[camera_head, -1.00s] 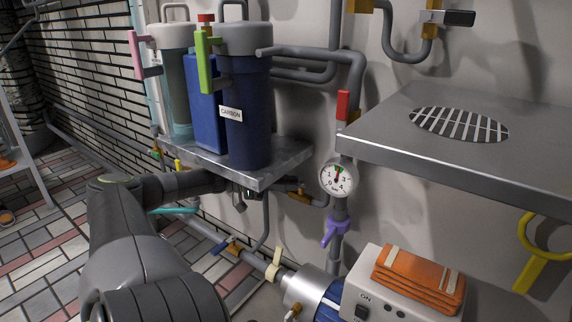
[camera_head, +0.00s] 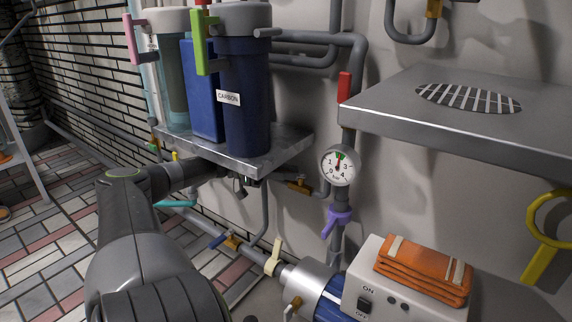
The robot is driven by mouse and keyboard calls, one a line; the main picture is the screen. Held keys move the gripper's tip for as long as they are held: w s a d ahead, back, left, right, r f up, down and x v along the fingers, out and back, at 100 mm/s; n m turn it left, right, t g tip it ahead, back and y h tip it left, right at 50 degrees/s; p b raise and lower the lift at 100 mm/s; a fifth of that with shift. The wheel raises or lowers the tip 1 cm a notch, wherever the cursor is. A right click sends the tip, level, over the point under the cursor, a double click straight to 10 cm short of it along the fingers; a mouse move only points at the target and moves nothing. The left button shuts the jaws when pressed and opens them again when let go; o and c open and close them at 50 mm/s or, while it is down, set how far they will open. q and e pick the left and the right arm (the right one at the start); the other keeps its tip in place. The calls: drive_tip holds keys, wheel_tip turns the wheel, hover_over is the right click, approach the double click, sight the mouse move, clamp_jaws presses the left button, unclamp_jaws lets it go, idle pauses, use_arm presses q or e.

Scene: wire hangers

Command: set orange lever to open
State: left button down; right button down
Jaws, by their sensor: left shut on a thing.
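My left arm reaches in from the left, and its gripper (camera_head: 252,181) is under the metal shelf that carries the filters. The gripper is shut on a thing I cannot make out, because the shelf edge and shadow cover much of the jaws. Just right of it is a brass valve body (camera_head: 300,186) on the grey pipe. No orange lever shows clearly; any handle on this valve is hidden or too dark to tell. My right gripper is not in view.
The filter shelf (camera_head: 285,152) is close above the gripper. A pressure gauge (camera_head: 339,165), purple lever (camera_head: 337,221) and red lever (camera_head: 344,87) are to the right. A blue lever (camera_head: 219,240) is below. An orange cloth (camera_head: 424,270) lies on the pump box.

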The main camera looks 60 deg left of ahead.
use_arm(q)
drive_tip(key=shift+w, duration=0.1)
drive_tip(key=c, duration=1.3)
unclamp_jaws()
drive_tip(key=shift+d, duration=0.1)
drive_tip(key=shift+s+a, duration=0.25)
drive_tip(key=shift+a, duration=0.1)
drive_tip(key=b+v, duration=0.8)
drive_tip(key=v, duration=0.8)
drive_tip(key=shift+s+a, duration=0.2)
